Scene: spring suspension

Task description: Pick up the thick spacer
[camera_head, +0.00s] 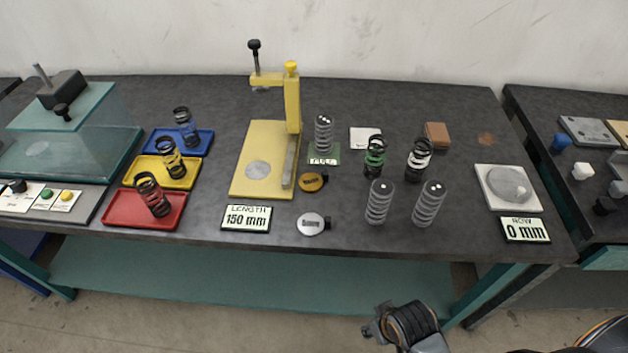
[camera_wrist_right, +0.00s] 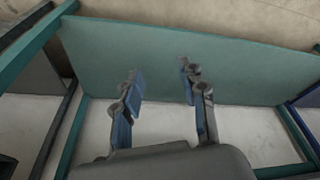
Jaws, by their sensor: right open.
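No part is clearly labelled as the thick spacer. Possible candidates are a gold disc (camera_head: 313,182) and a silver disc (camera_head: 312,223), each with a dark label too small to read, lying near the middle of the table. A brown block (camera_head: 437,134) lies at the back right and could also be one. My right gripper (camera_wrist_right: 161,74) is open and empty in the right wrist view, with the teal lower shelf beyond it. In the head view my right arm is low, in front of the table and away from these parts. My left gripper is not in view.
Springs stand around the discs, including two grey ones (camera_head: 378,202) (camera_head: 428,204) to their right. A yellow press (camera_head: 292,105) stands behind left. Coloured trays (camera_head: 112,208) hold springs at left. A white scale (camera_head: 483,188) is at right. The front table edge (camera_head: 400,256) lies before my right arm.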

